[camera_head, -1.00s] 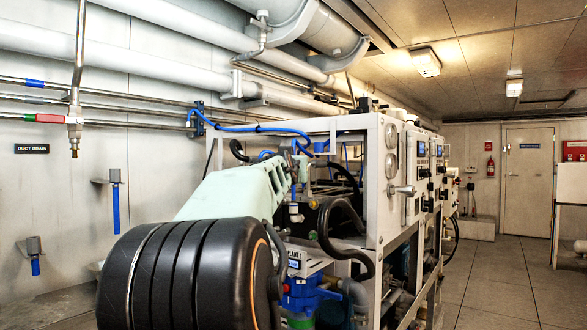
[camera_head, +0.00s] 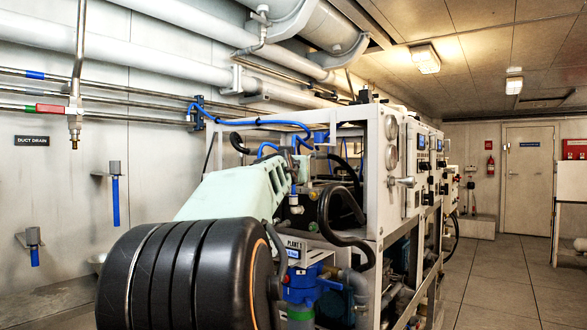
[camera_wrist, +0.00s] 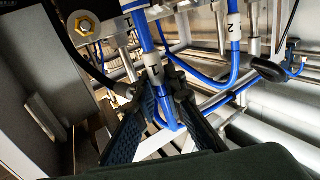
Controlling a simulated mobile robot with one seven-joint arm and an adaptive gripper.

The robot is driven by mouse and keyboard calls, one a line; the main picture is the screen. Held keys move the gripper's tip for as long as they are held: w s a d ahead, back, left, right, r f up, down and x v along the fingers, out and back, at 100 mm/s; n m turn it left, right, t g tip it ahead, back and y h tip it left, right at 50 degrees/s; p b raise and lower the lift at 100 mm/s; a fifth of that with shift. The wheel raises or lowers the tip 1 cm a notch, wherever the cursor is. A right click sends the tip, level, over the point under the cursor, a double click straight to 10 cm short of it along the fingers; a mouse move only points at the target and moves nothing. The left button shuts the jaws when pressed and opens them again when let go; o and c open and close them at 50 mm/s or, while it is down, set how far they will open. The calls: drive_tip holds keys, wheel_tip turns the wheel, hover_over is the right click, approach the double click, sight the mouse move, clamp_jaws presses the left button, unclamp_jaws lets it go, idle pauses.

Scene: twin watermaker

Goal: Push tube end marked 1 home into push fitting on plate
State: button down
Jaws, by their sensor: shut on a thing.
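In the wrist view, my gripper (camera_wrist: 166,92) is shut on a blue tube (camera_wrist: 143,30). The tube has a white sleeve marked 1 (camera_wrist: 154,63) just above the fingertips. The tube runs down between the fingers, and its end is not clear. A second blue tube with a sleeve marked 2 (camera_wrist: 233,32) curves down to the right, apart from the fingers. A brass hex fitting (camera_wrist: 86,24) sits on metal at upper left; I cannot tell if it is the push fitting. In the head view, my arm largely hides the gripper at the frame's near end.
The white machine frame (camera_head: 372,185) carries gauges, hoses and pipes close around my arm. A black hose (camera_head: 328,225) loops just right of it. A blue housing (camera_head: 303,285) stands below. Open floor (camera_head: 495,285) lies to the right.

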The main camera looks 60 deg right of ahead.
drive_tip(key=shift+f, duration=0.5)
drive_tip(key=c, duration=1.9)
unclamp_jaws()
drive_tip(key=shift+r, duration=0.1)
drive_tip(key=shift+r, duration=0.15)
drive_tip(key=shift+s+d+r, duration=0.1)
drive_tip(key=shift+r, duration=4.75)
